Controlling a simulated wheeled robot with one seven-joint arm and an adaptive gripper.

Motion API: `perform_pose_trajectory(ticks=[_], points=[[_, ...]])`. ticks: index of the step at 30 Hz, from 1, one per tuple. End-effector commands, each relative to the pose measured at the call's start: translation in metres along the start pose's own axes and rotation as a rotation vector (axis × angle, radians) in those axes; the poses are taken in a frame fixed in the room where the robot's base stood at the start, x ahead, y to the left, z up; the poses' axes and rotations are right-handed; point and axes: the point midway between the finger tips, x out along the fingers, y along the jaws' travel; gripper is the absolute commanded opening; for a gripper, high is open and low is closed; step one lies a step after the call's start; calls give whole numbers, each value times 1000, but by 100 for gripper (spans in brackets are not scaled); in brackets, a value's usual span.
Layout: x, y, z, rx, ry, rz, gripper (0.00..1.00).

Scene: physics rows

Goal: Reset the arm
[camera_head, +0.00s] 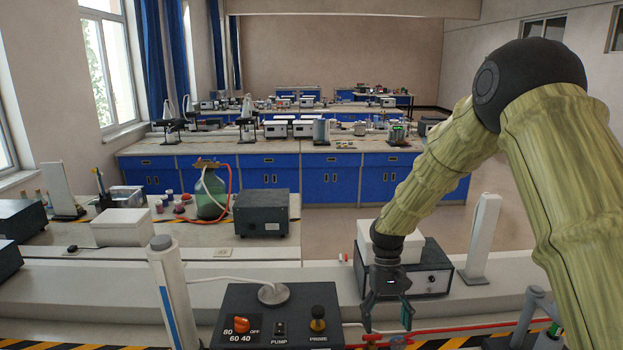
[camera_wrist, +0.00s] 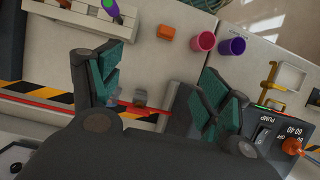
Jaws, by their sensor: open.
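My gripper (camera_head: 387,312) hangs at the end of my arm in the right half of the head view, pointing down. It is open, with its two fingers apart and nothing between them. It is in front of a dark box with a white top unit (camera_head: 424,270) and to the right of the black pump control box (camera_head: 278,322). In the wrist view my gripper (camera_wrist: 158,85) also shows open, with teal pads on the fingers and a pale bench surface beyond them.
A pale cylindrical post (camera_head: 172,285) and a white upright panel (camera_head: 482,238) stand nearby. A green bottle (camera_head: 211,196) with red tubing is on the bench behind. The wrist view shows a pink cup (camera_wrist: 203,41), a purple cup (camera_wrist: 233,46) and an orange block (camera_wrist: 167,31).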

Motion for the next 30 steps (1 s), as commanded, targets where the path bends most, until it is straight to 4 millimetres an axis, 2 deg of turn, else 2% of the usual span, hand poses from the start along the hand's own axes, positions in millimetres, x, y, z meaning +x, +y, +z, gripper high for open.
perform_pose_trajectory(ticks=[8,11,14,18,21,26,30], points=[[73,-2,3,-1,30,-19,77],[111,-2,8,2,48,-29,77],[159,-2,18,6,72,-40,77],[228,-1,41,18,114,-55,77],[268,1,60,26,145,-60,77],[327,3,99,41,191,-64,77],[371,8,142,57,234,-59,77]])
